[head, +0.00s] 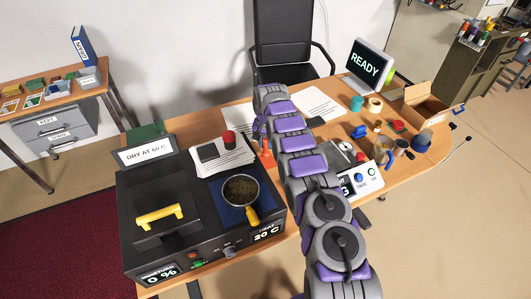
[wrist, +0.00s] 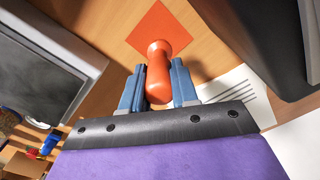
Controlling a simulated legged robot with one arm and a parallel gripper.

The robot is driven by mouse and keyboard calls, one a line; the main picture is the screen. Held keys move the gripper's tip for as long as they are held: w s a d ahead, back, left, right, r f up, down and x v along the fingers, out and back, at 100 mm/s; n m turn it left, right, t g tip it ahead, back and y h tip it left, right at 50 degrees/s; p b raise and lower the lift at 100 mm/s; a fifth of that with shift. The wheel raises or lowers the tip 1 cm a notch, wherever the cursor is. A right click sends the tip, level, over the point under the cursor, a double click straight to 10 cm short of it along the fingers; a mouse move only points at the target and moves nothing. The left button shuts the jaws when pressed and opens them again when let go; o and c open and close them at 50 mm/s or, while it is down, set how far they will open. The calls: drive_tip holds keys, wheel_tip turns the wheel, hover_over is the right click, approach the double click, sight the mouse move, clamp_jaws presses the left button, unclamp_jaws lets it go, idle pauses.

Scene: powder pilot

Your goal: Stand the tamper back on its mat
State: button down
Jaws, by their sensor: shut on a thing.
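The tamper (wrist: 159,72) is orange-red with a rounded, bulging end. In the wrist view it sits between the two blue fingers of my gripper (wrist: 158,88), which is shut on it. The mat (wrist: 158,24), a flat orange-red square on the wooden table, lies just beyond the tamper, whose far end overlaps its near edge in the picture. I cannot tell whether the tamper touches the table. In the head view my gripper (head: 262,136) points down over the table, with a small patch of orange below it; my arm hides part of that area.
A black dryer (head: 150,240) with a pan of dark grains (head: 240,190) stands at the left front. Papers and a red-topped item (head: 229,138) lie left of my gripper. A READY screen (head: 366,66), an open box (head: 425,107) and several small items crowd the right.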

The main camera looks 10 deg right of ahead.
sight(266, 149)
wheel_tip(266, 149, down, 4)
drive_tip(key=shift+f+b, duration=0.25)
drive_tip(key=shift+b, duration=0.2)
drive_tip(key=shift+r, duration=0.1)
drive_tip(key=c, duration=0.9)
unclamp_jaws()
drive_tip(key=shift+o, duration=0.2)
